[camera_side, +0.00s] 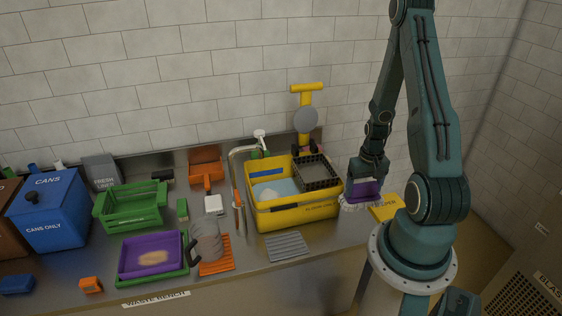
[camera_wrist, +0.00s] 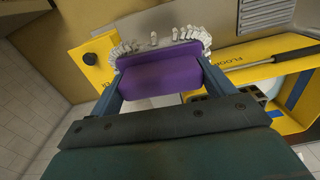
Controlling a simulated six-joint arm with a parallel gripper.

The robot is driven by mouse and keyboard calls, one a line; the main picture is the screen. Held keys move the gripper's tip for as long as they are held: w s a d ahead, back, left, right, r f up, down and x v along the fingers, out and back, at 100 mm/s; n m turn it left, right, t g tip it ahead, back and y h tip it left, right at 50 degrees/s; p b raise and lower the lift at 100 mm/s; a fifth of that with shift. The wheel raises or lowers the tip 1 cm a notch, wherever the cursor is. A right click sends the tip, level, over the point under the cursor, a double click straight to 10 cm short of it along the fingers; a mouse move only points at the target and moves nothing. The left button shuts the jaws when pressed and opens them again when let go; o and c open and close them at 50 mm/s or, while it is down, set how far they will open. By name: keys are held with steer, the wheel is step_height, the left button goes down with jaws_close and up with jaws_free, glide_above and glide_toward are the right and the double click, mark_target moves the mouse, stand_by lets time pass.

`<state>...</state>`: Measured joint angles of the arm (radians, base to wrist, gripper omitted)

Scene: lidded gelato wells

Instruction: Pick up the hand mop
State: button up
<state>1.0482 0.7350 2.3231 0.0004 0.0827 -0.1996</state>
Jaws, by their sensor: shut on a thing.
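The hand mop (camera_side: 366,189) has a purple block-shaped body and a fringe of white strands along its lower edge. In the side view it hangs below my gripper (camera_side: 367,178), just right of the yellow mop bucket. In the wrist view the purple body of the hand mop (camera_wrist: 158,77) lies between the two fingers of my gripper (camera_wrist: 158,84), which are shut on its sides. The white strands spread out beyond the body. I cannot tell for sure whether the strands touch the bench.
The yellow bucket (camera_side: 300,213) with a dark wringer basket (camera_side: 317,173) stands close to the left. A yellow flat piece (camera_side: 386,208) lies right of the mop. A grey ribbed mat (camera_side: 286,246), a tap (camera_side: 240,170), a purple tray (camera_side: 125,266) and a green crate (camera_side: 101,212) are further left.

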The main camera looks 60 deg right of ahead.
mark_target(365, 184)
steer(key=shift+r, duration=3.25)
steer(key=o, duration=0.4)
steer(key=shift+c, duration=1.4)
steer(key=shift+w+d, duration=0.1)
steer(key=shift+w, duration=0.65)
steer(key=w+a, duration=0.3)
steer(key=w, duration=0.9)
steer(key=w+a, duration=0.4)
steer(key=w, duration=0.9)
steer(key=shift+w+a+n, duration=0.2)
steer(key=shift+a+n, duration=0.05)
steer(key=shift+n, duration=0.15)
